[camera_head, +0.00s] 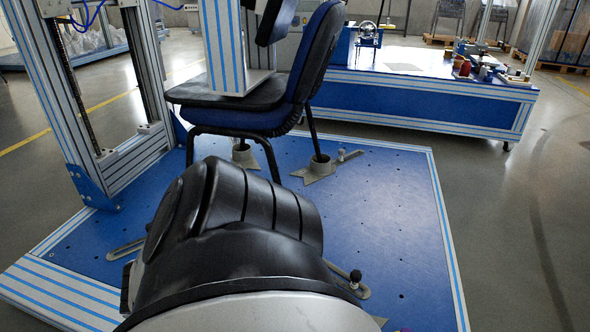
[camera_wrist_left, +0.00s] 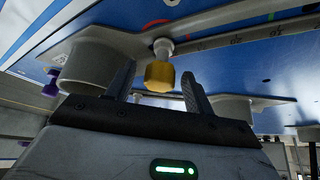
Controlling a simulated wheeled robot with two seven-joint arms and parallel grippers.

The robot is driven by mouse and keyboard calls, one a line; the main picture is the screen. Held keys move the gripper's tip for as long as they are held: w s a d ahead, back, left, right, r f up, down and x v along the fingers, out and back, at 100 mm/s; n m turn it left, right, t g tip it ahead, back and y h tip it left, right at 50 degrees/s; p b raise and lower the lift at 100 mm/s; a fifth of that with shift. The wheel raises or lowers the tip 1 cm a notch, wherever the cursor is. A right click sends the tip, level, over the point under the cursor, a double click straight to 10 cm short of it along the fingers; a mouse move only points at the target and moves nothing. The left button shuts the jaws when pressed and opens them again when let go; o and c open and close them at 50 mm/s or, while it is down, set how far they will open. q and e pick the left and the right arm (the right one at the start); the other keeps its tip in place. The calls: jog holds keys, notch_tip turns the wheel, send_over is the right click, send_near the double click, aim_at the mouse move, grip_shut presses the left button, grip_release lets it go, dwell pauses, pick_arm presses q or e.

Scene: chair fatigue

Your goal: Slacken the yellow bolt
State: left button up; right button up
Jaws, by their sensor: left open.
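The yellow bolt (camera_wrist_left: 159,75) shows in the left wrist view, its yellow head on a pale shank at a grey bracket on the blue platform. My left gripper (camera_wrist_left: 158,80) is open, with one finger on each side of the yellow head. Gaps seem to show at both sides; I cannot tell whether either finger touches it. In the head view my own arm fills the lower middle, and neither the yellow bolt nor the left gripper can be seen. My right gripper is in neither view.
A chair (camera_head: 262,118) stands on the blue platform (camera_head: 385,205) beneath a test frame (camera_head: 138,65). Grey foot cups (camera_wrist_left: 88,64) flank the bolt, and a purple bolt (camera_wrist_left: 50,87) is at left. A workbench (camera_head: 420,97) stands behind. The floor at right is clear.

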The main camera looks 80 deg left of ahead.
pick_arm(q)
jog(key=shift+a+f+m+h+b, duration=0.15)
jog(key=shift+m+h+b, duration=0.15)
jog(key=shift+m+b, duration=0.45)
jog(key=shift+m+h, duration=0.3)
jog(key=shift+m, duration=0.15)
jog(key=shift+r+m, duration=0.2)
jog(key=shift+m, duration=0.1)
jog(key=shift+t+p, duration=0.3)
jog(key=shift+f+m+h, duration=0.15)
jog(key=shift+m+h, duration=0.25)
jog(key=shift+m, duration=0.2)
jog(key=shift+m+h+b, duration=0.3)
jog(key=shift+m+h, duration=0.1)
jog(key=shift+m, duration=0.2)
jog(key=shift+m+h, duration=0.3)
jog(key=shift+m, duration=0.2)
